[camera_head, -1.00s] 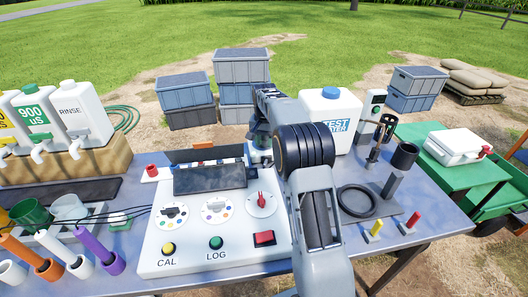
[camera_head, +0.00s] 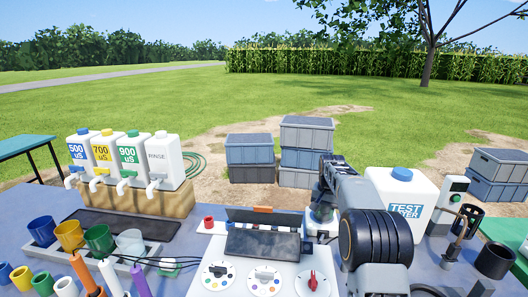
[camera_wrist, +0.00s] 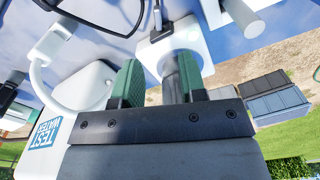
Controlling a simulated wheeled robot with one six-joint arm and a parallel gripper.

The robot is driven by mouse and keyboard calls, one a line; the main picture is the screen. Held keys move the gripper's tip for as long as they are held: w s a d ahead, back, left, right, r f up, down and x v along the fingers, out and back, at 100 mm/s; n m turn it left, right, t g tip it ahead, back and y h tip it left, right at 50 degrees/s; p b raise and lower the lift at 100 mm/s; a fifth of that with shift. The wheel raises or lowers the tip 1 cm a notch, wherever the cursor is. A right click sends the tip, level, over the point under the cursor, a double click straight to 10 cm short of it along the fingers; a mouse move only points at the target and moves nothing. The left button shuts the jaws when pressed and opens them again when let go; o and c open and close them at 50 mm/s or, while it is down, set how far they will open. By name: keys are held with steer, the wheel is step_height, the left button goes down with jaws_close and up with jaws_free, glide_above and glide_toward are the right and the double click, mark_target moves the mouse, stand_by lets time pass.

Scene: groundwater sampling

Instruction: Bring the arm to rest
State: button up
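My arm reaches forward over the white control panel (camera_head: 262,262) in the head view. My gripper (camera_head: 320,212) points down just behind the panel's right part; its tips are small there and partly hidden by my wrist. In the wrist view, my gripper (camera_wrist: 158,82) has its two green fingers apart. A grey post (camera_wrist: 172,88) shows between or behind them, close to the right finger; I cannot tell whether they touch. A white rounded body (camera_wrist: 170,52) with a dark clip lies beyond the fingertips.
A white test-water container (camera_head: 400,192) stands right of my arm. A handheld-meter stand (camera_head: 452,190), a black cup (camera_head: 494,260) and a dark holder are further right. Bottles (camera_head: 162,160) and coloured cups (camera_head: 100,238) are at left. Grey crates (camera_head: 306,135) stand on the ground behind.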

steer(key=shift+n+g, duration=0.3)
steer(key=shift+n, duration=0.5)
steer(key=s+f, duration=0.1)
steer(key=s, duration=0.1)
steer(key=s+a+f, duration=0.1)
steer(key=s+f, duration=0.1)
steer(key=s+a+r+n+t, duration=0.1)
steer(key=s+a, duration=0.1)
steer(key=s, duration=0.7)
steer(key=s+a+r+n+t, duration=0.1)
steer(key=s+a+r+n, duration=0.1)
steer(key=s, duration=0.7)
steer(key=s+a+r+n+t, duration=0.1)
steer(key=s+a, duration=0.3)
steer(key=s, duration=0.5)
steer(key=shift+a+r+n+t, duration=0.2)
steer(key=shift+r+n+t, duration=0.1)
steer(key=shift+r+t, duration=0.1)
